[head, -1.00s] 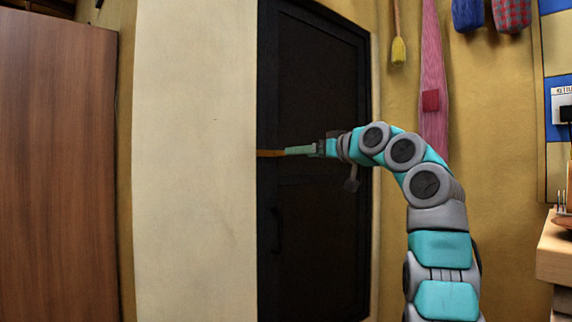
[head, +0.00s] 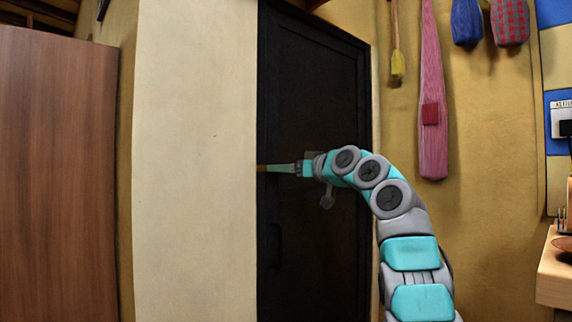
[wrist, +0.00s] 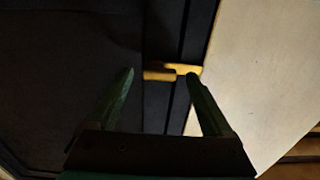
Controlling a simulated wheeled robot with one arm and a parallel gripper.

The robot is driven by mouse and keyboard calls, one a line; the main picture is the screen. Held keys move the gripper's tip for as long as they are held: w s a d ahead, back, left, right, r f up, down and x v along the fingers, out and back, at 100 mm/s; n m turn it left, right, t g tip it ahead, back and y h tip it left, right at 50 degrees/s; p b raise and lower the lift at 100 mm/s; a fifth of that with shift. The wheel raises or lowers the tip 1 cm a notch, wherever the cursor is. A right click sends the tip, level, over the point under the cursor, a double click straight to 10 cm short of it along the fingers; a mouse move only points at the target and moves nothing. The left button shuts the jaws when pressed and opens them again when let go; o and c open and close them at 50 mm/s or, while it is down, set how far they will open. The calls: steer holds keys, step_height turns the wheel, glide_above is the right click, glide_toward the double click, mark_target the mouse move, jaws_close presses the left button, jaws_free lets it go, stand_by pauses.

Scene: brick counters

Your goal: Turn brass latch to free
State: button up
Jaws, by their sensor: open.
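The brass latch (wrist: 160,75) shows in the wrist view as a short yellow bar lying across the edge of the black door (wrist: 70,65). In the head view only a small brass end of the latch (head: 261,168) shows, at the pale wall's edge. My gripper (wrist: 160,80) is open, with its two green fingers on either side of the latch. The right fingertip is very close to the latch's right end; I cannot tell whether they touch. In the head view my gripper (head: 282,168) points left along the dark door (head: 310,110) at the latch.
A pale wall panel (head: 195,150) stands left of the door, with a brown wooden panel (head: 55,180) farther left. A dark handle (head: 274,245) is low on the door. A pink cloth (head: 433,90) hangs on the right wall. A wooden counter (head: 555,270) stands at the far right.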

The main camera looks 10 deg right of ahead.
steer(key=shift+w+a, duration=0.1)
steer(key=shift+w, duration=0.05)
jaws_close()
stand_by(0.7)
